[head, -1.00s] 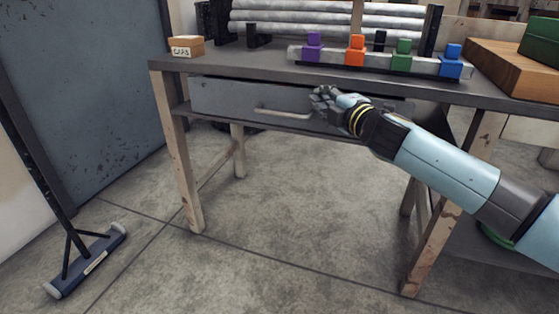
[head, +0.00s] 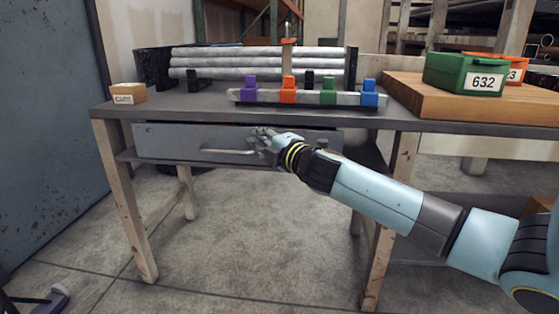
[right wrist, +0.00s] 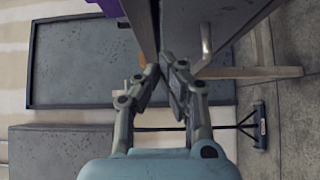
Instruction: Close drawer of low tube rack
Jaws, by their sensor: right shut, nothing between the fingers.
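The grey drawer (head: 185,141) sits under the top of the low rack table (head: 200,113). A thin dark gap shows along its upper edge, so it looks slightly open; how far is hard to tell. Its pale bar handle (head: 228,151) is left of my right gripper (head: 262,138). That gripper is shut and empty, in front of the drawer's face near the handle's right end. In the right wrist view, the fingertips (right wrist: 160,72) are together near the drawer edge, with the handle (right wrist: 206,42) beside them. Contact cannot be told. My left gripper is out of view.
On the tabletop are white tubes (head: 260,62), a bar with coloured clamps (head: 300,97) and a small box (head: 127,94). A wooden block (head: 440,105) with a green bin (head: 465,75) is at right. The floor (head: 250,245) below is clear.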

